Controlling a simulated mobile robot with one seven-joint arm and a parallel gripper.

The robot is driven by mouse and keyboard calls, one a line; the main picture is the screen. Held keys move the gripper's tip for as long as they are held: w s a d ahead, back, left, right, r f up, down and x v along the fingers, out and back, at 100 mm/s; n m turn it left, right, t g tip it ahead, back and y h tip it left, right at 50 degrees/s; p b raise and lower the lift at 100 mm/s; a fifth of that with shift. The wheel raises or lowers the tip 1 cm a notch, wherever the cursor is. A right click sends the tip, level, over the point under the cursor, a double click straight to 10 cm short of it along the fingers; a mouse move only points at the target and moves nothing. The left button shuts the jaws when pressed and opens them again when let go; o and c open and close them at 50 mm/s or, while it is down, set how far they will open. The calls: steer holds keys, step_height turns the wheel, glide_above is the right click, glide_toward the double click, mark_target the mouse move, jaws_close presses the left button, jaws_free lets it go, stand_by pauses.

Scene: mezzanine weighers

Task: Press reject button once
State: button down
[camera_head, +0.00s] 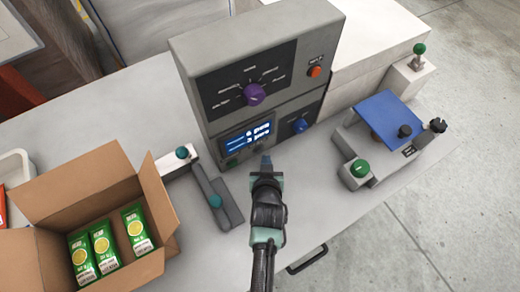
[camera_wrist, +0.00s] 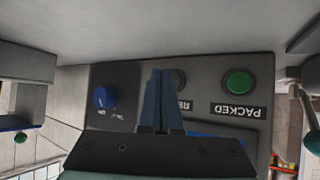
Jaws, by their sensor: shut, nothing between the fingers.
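My gripper (camera_head: 266,160) is shut and empty, its fingertips close in front of the lower panel of the grey console (camera_head: 250,62). In the wrist view, which sees the panel upside down, the shut fingers (camera_wrist: 161,75) cover part of a dark round button (camera_wrist: 179,79) with a label (camera_wrist: 184,105) that starts "RE"; the rest is hidden. The fingertips overlap the button's edge in that view; I cannot tell whether they touch it. A green button labelled PACKED (camera_wrist: 238,82) is beside it. In the head view the gripper hides the dark button.
A blue knob (camera_head: 299,125) is right of the lit screen (camera_head: 247,137). Above are a purple knob (camera_head: 254,94) and an orange button (camera_head: 314,71). An open carton (camera_head: 75,195) with green packs is at left. A blue-plated fixture (camera_head: 388,115) is at right.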

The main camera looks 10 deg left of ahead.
steer(key=shift+s+d, duration=0.75)
steer(key=shift+s, duration=0.25)
steer(key=shift+s+d, duration=0.75)
steer(key=shift+s, duration=0.25)
